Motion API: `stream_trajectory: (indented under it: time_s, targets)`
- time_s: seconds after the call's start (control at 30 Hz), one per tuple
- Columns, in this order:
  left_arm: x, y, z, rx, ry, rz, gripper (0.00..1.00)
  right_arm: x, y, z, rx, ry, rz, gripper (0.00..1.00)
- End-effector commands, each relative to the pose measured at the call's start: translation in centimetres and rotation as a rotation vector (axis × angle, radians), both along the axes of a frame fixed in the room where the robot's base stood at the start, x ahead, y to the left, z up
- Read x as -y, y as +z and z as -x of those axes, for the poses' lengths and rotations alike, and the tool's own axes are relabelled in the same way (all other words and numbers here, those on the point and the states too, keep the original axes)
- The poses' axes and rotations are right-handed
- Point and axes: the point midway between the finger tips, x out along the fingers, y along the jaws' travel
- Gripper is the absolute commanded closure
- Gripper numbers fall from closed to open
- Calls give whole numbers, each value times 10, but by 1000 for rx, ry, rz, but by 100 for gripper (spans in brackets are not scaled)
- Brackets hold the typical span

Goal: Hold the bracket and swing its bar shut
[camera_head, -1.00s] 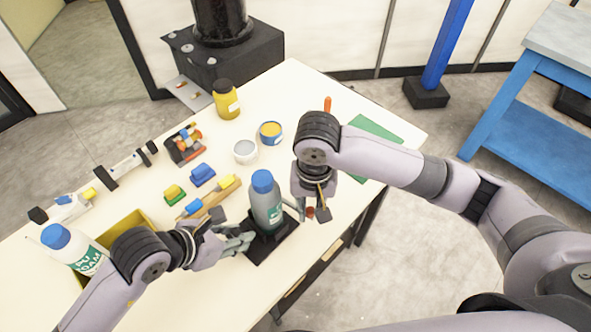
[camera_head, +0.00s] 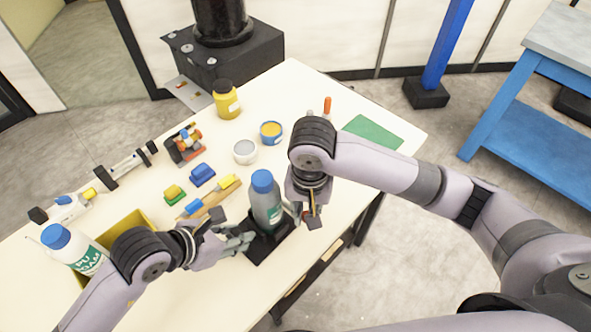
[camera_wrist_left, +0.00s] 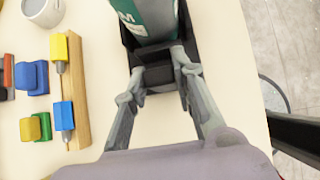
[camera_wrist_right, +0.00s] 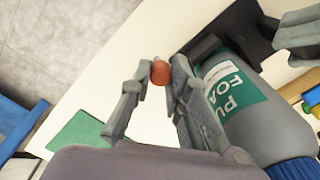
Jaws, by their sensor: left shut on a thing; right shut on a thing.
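The black bracket (camera_head: 268,246) stands near the table's front edge around the grey PU foam bottle (camera_head: 266,205), which has a blue cap and is upright. My left gripper (camera_head: 247,241) is shut on a black part of the bracket; the left wrist view shows this part (camera_wrist_left: 160,78) between its fingers. My right gripper (camera_head: 307,216) is on the bottle's right side. In the right wrist view its fingers are shut on a red-orange knob (camera_wrist_right: 160,73), which I take to be on the bar's end. The bar itself is mostly hidden.
A wooden block with yellow and blue tools (camera_head: 212,202), a white cup (camera_head: 244,151) and a blue-yellow tin (camera_head: 271,132) stand behind the bottle. A yellow bin (camera_head: 137,219) with a white foam bottle (camera_head: 75,248) is at left. The green mat (camera_head: 374,132) lies at right.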

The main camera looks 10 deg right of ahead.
Motion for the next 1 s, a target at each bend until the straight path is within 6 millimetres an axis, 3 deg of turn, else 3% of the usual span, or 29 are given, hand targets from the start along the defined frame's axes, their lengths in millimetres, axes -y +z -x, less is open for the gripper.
stream_trajectory:
  time_s: [0.13,0.17,0.5,0.83,1.0]
  targets:
    - [-1,-3,1,-5,0,-7,100,1,-1,0,1,-1,1,100]
    - [-1,-3,1,-5,0,-7,100,1,-1,0,1,-1,1,81]
    - [-1,-3,1,-5,0,-7,100,1,-1,0,1,0,1,60]
    - [-2,-3,0,-4,1,-7,100,0,2,-1,1,0,0,60]
    - [-2,-3,0,-4,1,-7,100,0,24,-1,5,0,-1,60]
